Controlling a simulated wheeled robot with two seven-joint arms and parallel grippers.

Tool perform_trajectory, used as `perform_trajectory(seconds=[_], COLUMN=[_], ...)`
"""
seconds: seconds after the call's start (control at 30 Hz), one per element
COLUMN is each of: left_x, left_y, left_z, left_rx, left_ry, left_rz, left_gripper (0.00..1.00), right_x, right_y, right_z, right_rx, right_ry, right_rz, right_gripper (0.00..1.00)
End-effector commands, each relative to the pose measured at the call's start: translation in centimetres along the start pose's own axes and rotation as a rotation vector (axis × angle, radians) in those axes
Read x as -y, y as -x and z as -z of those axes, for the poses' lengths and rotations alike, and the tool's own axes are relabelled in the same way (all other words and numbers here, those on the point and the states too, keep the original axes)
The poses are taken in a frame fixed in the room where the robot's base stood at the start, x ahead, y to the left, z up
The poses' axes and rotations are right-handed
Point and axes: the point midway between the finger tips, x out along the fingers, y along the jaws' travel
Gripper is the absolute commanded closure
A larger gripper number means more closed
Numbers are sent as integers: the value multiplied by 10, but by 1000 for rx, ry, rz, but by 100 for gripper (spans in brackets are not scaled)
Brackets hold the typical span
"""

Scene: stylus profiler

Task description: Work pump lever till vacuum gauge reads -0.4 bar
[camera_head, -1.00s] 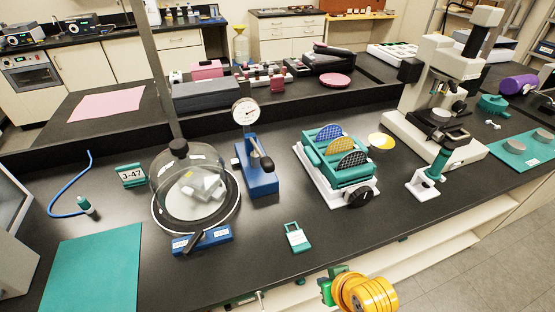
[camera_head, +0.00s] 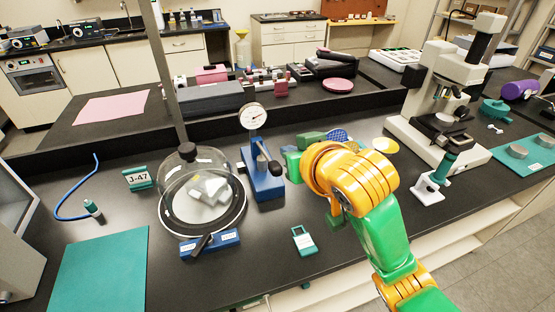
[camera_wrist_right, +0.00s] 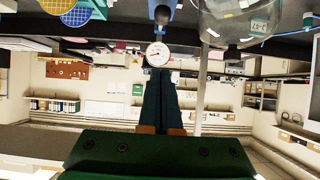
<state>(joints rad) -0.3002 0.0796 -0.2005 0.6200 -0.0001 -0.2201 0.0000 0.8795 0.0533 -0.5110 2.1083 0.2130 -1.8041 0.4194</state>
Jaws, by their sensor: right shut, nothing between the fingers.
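The blue vacuum pump (camera_head: 265,184) stands on the black bench, with a white round gauge (camera_head: 253,117) on top. The gauge's needle is too small to read. The pump lever (camera_head: 265,155) slants toward the front, ending in a dark knob. My right gripper (camera_head: 288,160) is just right of the knob, partly hidden by my wrist; contact cannot be told. In the right wrist view its dark fingers (camera_wrist_right: 161,72) are together and empty, with the gauge (camera_wrist_right: 158,54) beyond their tips and the knob (camera_wrist_right: 162,14) at the top. My left gripper is out of view.
A glass bell jar (camera_head: 203,190) stands left of the pump, with a blue-based valve (camera_head: 210,243) before it. A teal padlock-shaped tag (camera_head: 303,240) lies in front. My right arm covers most of the wafer rack. A microscope (camera_head: 445,110) stands right.

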Motion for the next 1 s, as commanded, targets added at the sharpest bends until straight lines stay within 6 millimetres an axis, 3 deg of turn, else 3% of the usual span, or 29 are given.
perform_trajectory(seconds=[0.37, 0.47, 0.87, 1.0], left_x=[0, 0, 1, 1], left_y=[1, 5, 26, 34], left_z=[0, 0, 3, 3], left_rx=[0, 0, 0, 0], left_ry=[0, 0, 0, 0], left_rz=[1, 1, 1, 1], left_gripper=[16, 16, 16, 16], right_x=[1, 0, 0, 0], right_y=[-2, -14, -99, -104], right_z=[3, 3, 5, -19], right_rx=[-4, 0, 0, -1], right_ry=[2, 2, 3, 4], right_rz=[-1, -1, -3, -1], right_gripper=[100, 100, 100, 100])
